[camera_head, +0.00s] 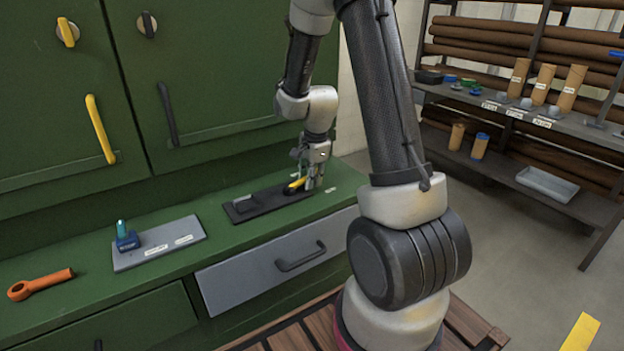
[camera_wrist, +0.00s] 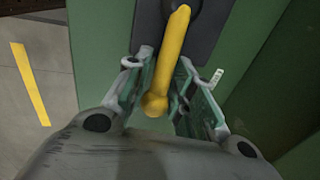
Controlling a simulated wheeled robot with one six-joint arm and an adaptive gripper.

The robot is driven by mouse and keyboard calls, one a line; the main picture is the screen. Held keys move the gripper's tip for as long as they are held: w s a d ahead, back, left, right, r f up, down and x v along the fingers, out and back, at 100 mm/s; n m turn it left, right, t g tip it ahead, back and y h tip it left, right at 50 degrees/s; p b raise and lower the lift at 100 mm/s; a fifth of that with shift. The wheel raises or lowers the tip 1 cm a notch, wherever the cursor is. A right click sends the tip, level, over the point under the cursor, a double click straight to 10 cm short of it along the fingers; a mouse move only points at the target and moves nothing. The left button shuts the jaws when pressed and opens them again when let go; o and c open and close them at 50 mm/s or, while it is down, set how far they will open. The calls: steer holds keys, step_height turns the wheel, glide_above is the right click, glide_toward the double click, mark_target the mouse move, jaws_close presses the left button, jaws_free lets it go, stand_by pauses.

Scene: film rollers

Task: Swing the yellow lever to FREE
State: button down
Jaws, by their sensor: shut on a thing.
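The yellow lever (camera_head: 296,184) sits on a dark base plate (camera_head: 262,207) on the green worktop. In the wrist view the lever (camera_wrist: 172,45) runs from the dark plate at the top down between the fingers, its rounded knob end close to the palm. My gripper (camera_head: 312,184) reaches down over the right end of the plate. Its fingers, also seen in the wrist view (camera_wrist: 168,68), are shut around the lever, one on each side. A small white label (camera_wrist: 216,77) lies right of the fingers; its text is unreadable. The lever's far end is partly hidden in the head view.
Left on the worktop are a grey board (camera_head: 160,243) with a blue-green stamp-like item (camera_head: 126,236) and an orange wrench-like tool (camera_head: 38,284). Green cabinet doors (camera_head: 210,90) rise behind. A grey drawer (camera_head: 278,264) is below. A shelf rack (camera_head: 520,115) stands right, across open floor.

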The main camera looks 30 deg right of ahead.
mark_target(293, 180)
steer(key=w+n, duration=0.1)
steer(key=n, duration=0.1)
steer(key=w+n, duration=0.2)
steer(key=shift+a+n+y, duration=0.15)
steer(key=shift+n+y, duration=0.15)
steer(key=shift+y, duration=0.1)
steer(key=shift+w+a+n, duration=0.35)
steer(key=shift+w+n, duration=0.35)
steer(key=shift+n, duration=0.5)
steer(key=shift+w+a+n+g+y, duration=0.2)
steer(key=shift+w+a+n, duration=0.15)
steer(key=shift+n, duration=0.4)
steer(key=shift+w+a+n+g+y, duration=0.25)
steer(key=shift+w+n, duration=0.1)
steer(key=shift+n, duration=0.4)
steer(key=c, duration=1.4)
jaws_free()
steer(key=r, duration=0.4)
steer(key=s+d+r, duration=0.1)
steer(key=r, duration=0.7)
steer(key=shift+s+d, duration=0.25)
steer(key=shift+d, duration=0.1)
